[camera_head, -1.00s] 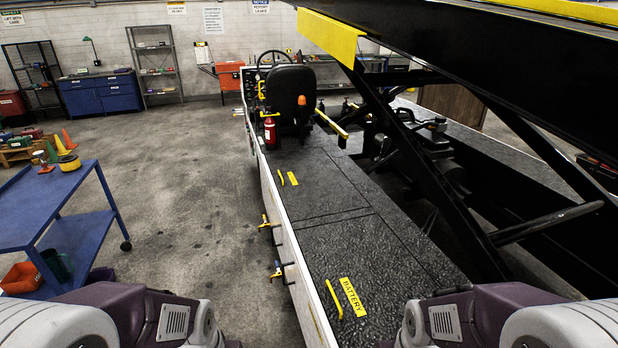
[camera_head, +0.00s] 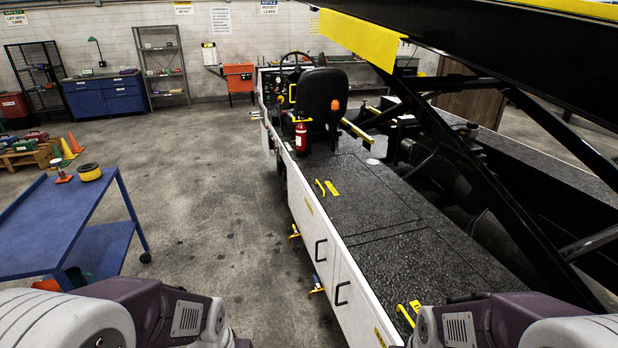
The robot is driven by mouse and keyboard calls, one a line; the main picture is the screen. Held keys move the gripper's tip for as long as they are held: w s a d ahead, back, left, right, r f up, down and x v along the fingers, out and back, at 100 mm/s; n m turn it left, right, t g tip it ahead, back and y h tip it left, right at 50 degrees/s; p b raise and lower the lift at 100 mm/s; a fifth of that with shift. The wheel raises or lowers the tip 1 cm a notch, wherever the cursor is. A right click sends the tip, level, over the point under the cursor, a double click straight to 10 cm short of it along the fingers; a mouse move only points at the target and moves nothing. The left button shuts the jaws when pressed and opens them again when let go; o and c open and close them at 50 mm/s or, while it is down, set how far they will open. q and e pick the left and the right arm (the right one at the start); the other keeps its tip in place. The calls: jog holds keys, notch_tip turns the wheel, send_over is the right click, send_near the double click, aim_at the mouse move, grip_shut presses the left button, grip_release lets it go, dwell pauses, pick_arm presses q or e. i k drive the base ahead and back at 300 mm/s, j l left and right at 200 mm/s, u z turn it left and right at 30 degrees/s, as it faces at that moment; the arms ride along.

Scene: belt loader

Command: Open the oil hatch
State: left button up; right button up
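The belt loader's dark textured deck (camera_head: 360,215) runs away from me on the right, with panel seams in it. A far hatch area carries a small yellow handle (camera_head: 320,187) and a yellow label (camera_head: 332,188) too small to read. A nearer yellow handle (camera_head: 405,315) stands by the deck's near edge, beside a partly hidden yellow label (camera_head: 416,306). The deck panels look flat and closed. I cannot tell by reading which is the oil hatch. My arm links show at the bottom corners; neither gripper is in view.
The loader's white side (camera_head: 325,245) has black handles and yellow latches jutting out. A seat (camera_head: 320,100) and red extinguisher (camera_head: 301,137) stand at the deck's far end. The black conveyor frame (camera_head: 480,170) overhangs the right. A blue cart (camera_head: 50,215) is left; floor between is clear.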

aim_at(354, 200)
jog(key=i+j+z, duration=0.2)
jog(key=i+j, duration=1.65)
jog(key=i, duration=0.3)
jog(key=i+j+z, duration=0.1)
jog(key=i, duration=0.35)
jog(key=i+j, duration=0.25)
jog(key=i, duration=0.25)
